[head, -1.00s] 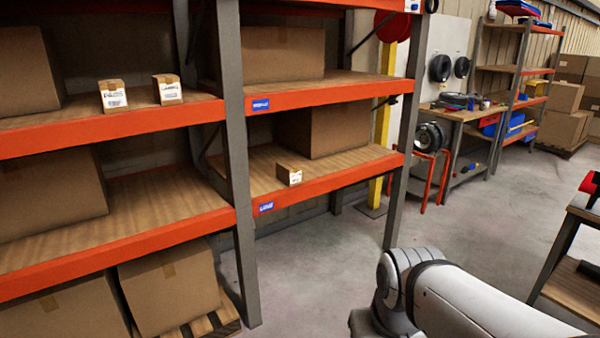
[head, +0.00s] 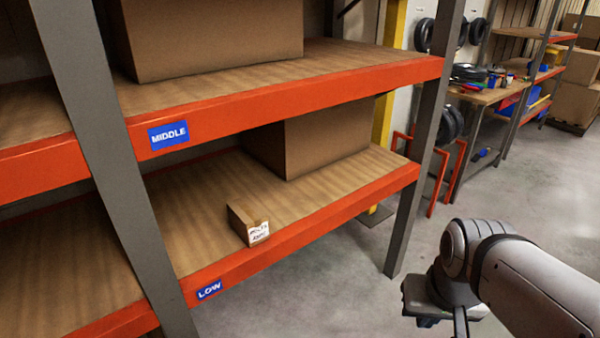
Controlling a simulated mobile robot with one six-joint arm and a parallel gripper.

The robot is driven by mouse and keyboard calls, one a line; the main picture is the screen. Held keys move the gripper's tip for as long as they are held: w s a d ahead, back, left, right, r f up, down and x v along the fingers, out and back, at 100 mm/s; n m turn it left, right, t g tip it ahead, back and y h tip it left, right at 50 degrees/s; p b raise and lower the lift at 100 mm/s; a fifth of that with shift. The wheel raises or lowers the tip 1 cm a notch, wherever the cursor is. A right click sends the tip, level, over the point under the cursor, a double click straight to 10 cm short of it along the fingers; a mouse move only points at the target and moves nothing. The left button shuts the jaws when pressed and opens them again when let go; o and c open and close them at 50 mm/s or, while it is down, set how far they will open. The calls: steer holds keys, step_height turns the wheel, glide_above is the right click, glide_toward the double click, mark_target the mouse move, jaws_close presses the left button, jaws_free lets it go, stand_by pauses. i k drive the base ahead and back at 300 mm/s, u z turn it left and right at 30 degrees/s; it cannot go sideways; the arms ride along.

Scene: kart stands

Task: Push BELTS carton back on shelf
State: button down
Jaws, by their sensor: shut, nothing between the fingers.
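A small brown carton (head: 246,224) stands upright at the front edge of the low shelf (head: 205,215). Its white label faces the front, with small print that looks like BELTS but is hard to read. My gripper (head: 444,312) shows at the lower right in the head view, in front of and to the right of the rack, well apart from the carton. It is shut and empty, pointing down, with its fingertips at or below the picture's bottom edge.
A large box (head: 310,140) stands behind and right of the carton on the low shelf. The middle shelf (head: 340,70) hangs above with another large box (head: 210,40). A grey rack post (head: 415,190) stands between shelf and arm. Floor in front is clear.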

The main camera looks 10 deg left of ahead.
mark_target(248, 219)
steer(key=u, duration=0.1)
steer(key=i, duration=1.1)
steer(key=u, duration=0.25)
steer(key=k, duration=0.85)
steer(key=u, duration=0.25)
steer(key=i, duration=0.85)
steer(key=z, duration=0.1)
